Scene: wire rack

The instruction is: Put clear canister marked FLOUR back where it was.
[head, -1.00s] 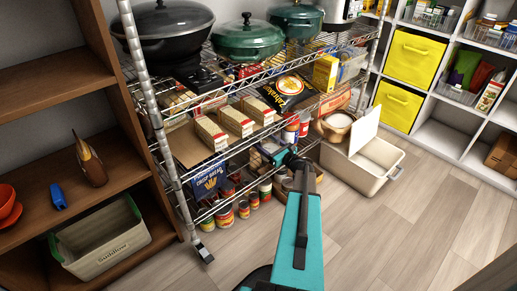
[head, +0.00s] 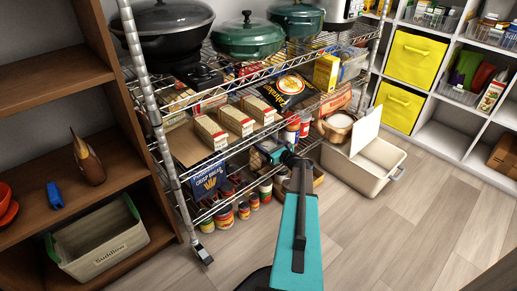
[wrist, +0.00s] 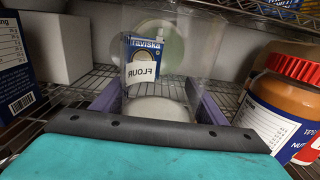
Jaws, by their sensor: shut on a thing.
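The clear canister marked FLOUR (wrist: 142,68) stands right in front of my wrist camera, see-through, with its white label showing reversed lettering. A blue and white box shows through its wall. My gripper (wrist: 157,98) is shut on the canister, with one purple finger on each side of it. The canister is over a wire shelf (wrist: 78,90) inside the rack; I cannot tell whether its base touches the wires. In the head view my teal arm reaches into the lower part of the wire rack (head: 160,135); the gripper and canister cannot be made out there.
A red-lidded jar (wrist: 275,105) stands close on the right of the gripper. A white box (wrist: 52,48) and a blue-labelled box (wrist: 14,70) stand on the left. Another wire shelf is close overhead. Cans (head: 224,215) and an open cream bin (head: 370,172) are near the rack's foot.

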